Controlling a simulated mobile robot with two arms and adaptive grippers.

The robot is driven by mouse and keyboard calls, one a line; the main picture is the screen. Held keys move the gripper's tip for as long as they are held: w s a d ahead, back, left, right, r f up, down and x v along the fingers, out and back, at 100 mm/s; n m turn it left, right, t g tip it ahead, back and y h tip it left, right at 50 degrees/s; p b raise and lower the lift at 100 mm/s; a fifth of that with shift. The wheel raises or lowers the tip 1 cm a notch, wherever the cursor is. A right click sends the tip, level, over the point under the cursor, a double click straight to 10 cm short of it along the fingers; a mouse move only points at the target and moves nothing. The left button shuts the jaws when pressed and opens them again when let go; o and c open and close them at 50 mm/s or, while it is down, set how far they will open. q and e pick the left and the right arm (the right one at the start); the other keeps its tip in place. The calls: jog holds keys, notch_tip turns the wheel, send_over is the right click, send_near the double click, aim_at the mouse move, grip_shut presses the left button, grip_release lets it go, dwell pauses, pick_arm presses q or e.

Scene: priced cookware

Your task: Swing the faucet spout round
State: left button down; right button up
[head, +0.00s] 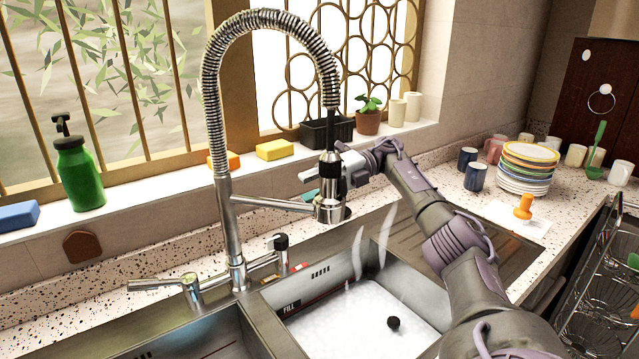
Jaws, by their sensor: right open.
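The faucet (223,190) is a tall chrome post with a coiled spring neck that arches to the right. Its black and chrome spray head (330,207) hangs at the right end, above the back edge of the right basin. A straight chrome support arm (270,203) runs from the post to the spray head. My right gripper (318,173) reaches in from the right and is open at the black upper part of the spray head. The head hides part of the fingers, so I cannot tell whether they touch it. My left gripper is not in view.
The right basin (282,293) holds white foam with a dark round thing (394,323) in it. Stacked plates (527,170) and mugs stand on the right counter. A green bottle (78,165), sponges and a potted plant (368,117) line the windowsill behind the faucet.

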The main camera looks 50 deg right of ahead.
jog(key=shift+v, duration=1.1)
